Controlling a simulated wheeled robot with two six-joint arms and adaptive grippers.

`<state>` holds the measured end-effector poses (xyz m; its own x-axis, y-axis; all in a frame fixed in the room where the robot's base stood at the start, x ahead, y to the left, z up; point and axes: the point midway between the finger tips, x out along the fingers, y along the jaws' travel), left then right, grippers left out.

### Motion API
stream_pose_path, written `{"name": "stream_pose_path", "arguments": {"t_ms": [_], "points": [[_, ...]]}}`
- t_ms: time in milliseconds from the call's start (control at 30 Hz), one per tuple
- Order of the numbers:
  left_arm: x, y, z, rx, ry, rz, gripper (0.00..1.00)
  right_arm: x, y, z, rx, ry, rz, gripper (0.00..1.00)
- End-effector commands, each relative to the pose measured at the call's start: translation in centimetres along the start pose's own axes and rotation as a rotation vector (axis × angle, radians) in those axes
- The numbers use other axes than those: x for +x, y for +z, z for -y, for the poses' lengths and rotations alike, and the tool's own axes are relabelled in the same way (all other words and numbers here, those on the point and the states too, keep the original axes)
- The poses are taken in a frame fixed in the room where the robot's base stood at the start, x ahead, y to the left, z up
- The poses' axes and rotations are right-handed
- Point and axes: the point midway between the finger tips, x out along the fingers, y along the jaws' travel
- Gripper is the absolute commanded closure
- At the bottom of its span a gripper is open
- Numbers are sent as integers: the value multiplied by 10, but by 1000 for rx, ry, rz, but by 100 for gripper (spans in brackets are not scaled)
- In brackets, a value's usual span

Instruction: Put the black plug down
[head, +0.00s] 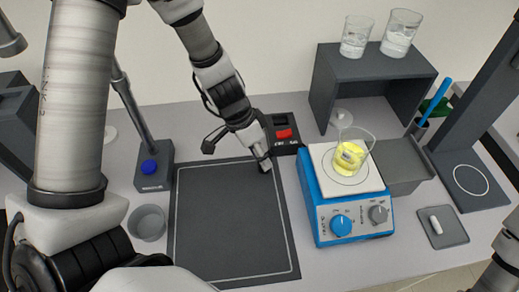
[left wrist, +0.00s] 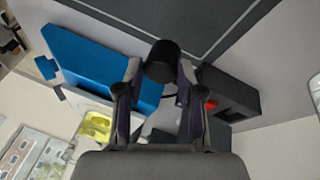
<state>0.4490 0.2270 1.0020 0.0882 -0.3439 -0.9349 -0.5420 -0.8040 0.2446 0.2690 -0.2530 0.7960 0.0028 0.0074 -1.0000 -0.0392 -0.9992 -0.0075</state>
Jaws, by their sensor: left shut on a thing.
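My left gripper (head: 264,163) is over the far right corner of the dark mat (head: 225,215), left of the blue hotplate stirrer. In the left wrist view the left gripper (left wrist: 160,75) is shut on the black plug (left wrist: 162,60), a dark rounded piece between the fingertips. In the head view the plug is too small or hidden to make out. I cannot tell whether it touches the mat. My right gripper is out of view.
The blue hotplate stirrer (head: 343,222) bears a beaker of yellow liquid (head: 352,155). A black box with a red switch (head: 284,133) stands behind the mat. A small grey cup (head: 148,222) is left of the mat. A dark shelf (head: 375,68) holds two glasses. The mat's middle is clear.

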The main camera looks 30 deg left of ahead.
Motion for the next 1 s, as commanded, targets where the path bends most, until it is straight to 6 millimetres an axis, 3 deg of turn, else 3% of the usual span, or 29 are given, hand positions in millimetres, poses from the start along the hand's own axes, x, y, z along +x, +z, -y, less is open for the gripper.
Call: {"name": "stream_pose_path", "arguments": {"t_ms": [33, 100, 567, 600, 633, 667, 1000], "points": [[23, 9, 3, -1, 3, 4, 100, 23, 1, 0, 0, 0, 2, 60], [32, 13, 3, 2, 3, 3, 100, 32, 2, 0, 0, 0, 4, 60], [34, 15, 3, 3, 3, 3, 100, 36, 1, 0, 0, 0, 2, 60], [33, 15, 3, 4, 3, 3, 52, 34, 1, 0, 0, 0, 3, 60], [33, 15, 2, 3, 3, 3, 42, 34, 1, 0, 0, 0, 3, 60], [33, 15, 2, 3, 3, 3, 38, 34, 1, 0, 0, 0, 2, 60], [29, 14, 2, 2, 3, 3, 38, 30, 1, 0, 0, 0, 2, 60]]}}
